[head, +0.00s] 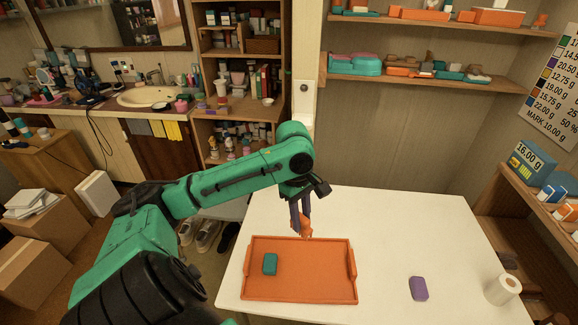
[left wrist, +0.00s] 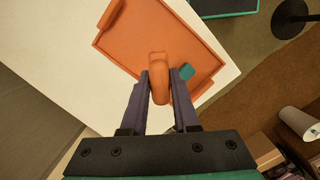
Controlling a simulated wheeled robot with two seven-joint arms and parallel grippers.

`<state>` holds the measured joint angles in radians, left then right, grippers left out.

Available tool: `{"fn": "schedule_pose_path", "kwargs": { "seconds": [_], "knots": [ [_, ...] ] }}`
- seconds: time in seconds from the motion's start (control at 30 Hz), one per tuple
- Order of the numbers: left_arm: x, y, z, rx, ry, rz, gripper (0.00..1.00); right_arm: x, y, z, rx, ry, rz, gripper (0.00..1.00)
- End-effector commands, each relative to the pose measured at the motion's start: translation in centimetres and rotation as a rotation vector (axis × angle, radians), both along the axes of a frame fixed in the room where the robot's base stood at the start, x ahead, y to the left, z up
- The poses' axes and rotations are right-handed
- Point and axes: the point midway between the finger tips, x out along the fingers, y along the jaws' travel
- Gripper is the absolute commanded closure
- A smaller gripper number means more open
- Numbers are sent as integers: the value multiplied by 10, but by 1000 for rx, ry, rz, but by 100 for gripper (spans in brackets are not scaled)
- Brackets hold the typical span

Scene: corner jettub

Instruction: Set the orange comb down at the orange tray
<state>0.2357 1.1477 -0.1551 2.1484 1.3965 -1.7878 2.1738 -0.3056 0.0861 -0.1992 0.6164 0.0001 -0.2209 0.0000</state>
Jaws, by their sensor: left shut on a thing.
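My left gripper (head: 303,213) is shut on the orange comb (head: 307,228), which hangs from its fingertips at the far edge of the orange tray (head: 310,288). In the left wrist view the comb (left wrist: 158,64) sits between the two dark fingers of the gripper (left wrist: 159,84), seen against the tray (left wrist: 130,40). I cannot tell how high the comb is above the tray. The tray lies flat on the white table, with raised side rims. My right gripper is out of view.
A teal block (head: 270,264) lies in the tray's left part; the tray's middle and right are bare. On the white table (head: 385,240), a purple block (head: 418,288) and a white roll (head: 503,289) stand right of the tray. Shelves line the back wall.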

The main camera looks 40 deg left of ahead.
Motion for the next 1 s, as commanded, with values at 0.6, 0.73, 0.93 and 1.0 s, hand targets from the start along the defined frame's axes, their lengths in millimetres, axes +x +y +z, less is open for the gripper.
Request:
{"fn": "schedule_pose_path", "kwargs": {
  "seconds": [0.6, 0.73, 0.93, 1.0],
  "knots": [
    [-1, -1, -161, 0, 3, -3, 100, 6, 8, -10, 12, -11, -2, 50],
    [0, 0, -183, 2, 2, -4, 100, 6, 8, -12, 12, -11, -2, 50],
    [0, 0, -183, 3, 0, -5, 100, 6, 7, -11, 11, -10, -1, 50],
    [0, 0, -184, 2, 1, -5, 100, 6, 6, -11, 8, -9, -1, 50]
  ]
}}
